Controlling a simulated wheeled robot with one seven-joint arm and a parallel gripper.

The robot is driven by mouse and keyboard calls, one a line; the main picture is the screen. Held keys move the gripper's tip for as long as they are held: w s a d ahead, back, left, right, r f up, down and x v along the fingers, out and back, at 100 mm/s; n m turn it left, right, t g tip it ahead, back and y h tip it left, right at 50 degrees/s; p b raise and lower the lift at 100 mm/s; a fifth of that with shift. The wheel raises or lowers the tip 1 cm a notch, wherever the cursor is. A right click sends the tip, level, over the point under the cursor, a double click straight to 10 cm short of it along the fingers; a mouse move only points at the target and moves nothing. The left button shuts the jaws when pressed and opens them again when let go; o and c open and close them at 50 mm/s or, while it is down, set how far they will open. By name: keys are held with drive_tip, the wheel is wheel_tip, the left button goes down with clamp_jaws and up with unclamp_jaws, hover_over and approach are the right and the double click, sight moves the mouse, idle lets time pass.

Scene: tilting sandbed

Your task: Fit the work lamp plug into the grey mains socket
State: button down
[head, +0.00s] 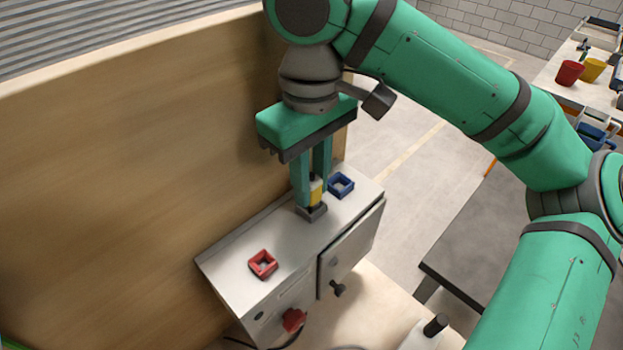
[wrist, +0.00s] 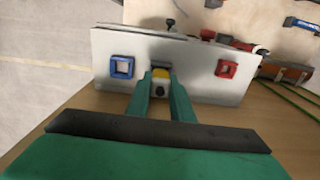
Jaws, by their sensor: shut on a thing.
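The plug (head: 316,188), yellow and white, is held upright between the two green fingers of my gripper (head: 314,197), which is shut on it. In the wrist view the plug (wrist: 160,84) shows between the fingertips (wrist: 160,88). The grey mains socket (head: 314,213) is on top of the metal box, directly below the plug. The fingers and plug hide most of the socket opening. The plug's lower end is at or just above the socket; I cannot tell how far it is in. The lamp's cable is not clearly visible.
On the box top (head: 235,255), a red square socket (head: 263,264) and a blue square socket (head: 341,185) stand either side of the grey one. A wooden wall (head: 130,190) rises close behind. A red plug-like part (head: 294,319) and a dark knob (head: 338,288) stick out in front.

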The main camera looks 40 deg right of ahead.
drive_tip(key=shift+f, duration=0.5)
drive_tip(key=c, duration=1)
unclamp_jaws()
drive_tip(key=shift+r, duration=3.95)
